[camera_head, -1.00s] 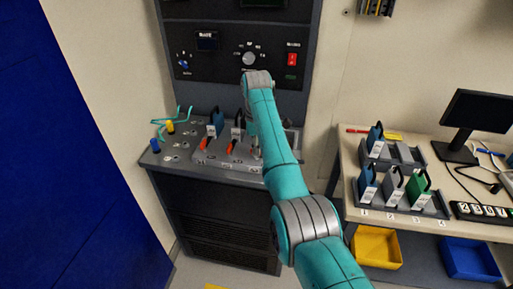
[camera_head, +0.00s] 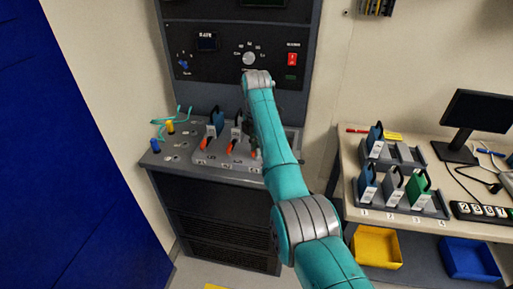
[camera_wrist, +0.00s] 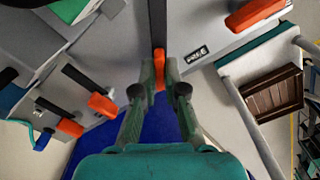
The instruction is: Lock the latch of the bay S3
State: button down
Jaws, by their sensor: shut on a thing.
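In the wrist view, my gripper (camera_wrist: 160,75) has its two green fingers closed on the orange handle of a latch (camera_wrist: 159,54), whose dark lever runs up the picture from it. A small label (camera_wrist: 198,52) sits beside this latch, but I cannot read it surely. In the head view, a grey bay block (camera_head: 219,160) on the console carries several orange-handled latches, and one handle (camera_head: 255,154) shows just left of my arm. My arm hides the gripper and most of the right-hand bay there.
A blue module (camera_head: 216,124) and a grey module stand in the block's left bays. The right-hand bench (camera_head: 350,180) holds module racks and a monitor (camera_head: 478,110).

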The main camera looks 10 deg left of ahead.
jog(key=n, duration=0.6)
jog(key=shift+n, duration=0.4)
dwell(0.3)
jog(key=c, duration=1.2)
grip_release()
jog(key=shift+c, duration=0.2)
jog(key=shift+r, duration=0.15)
notch_tip(320, 180, up, 7)
jog(key=shift+r, duration=0.15)
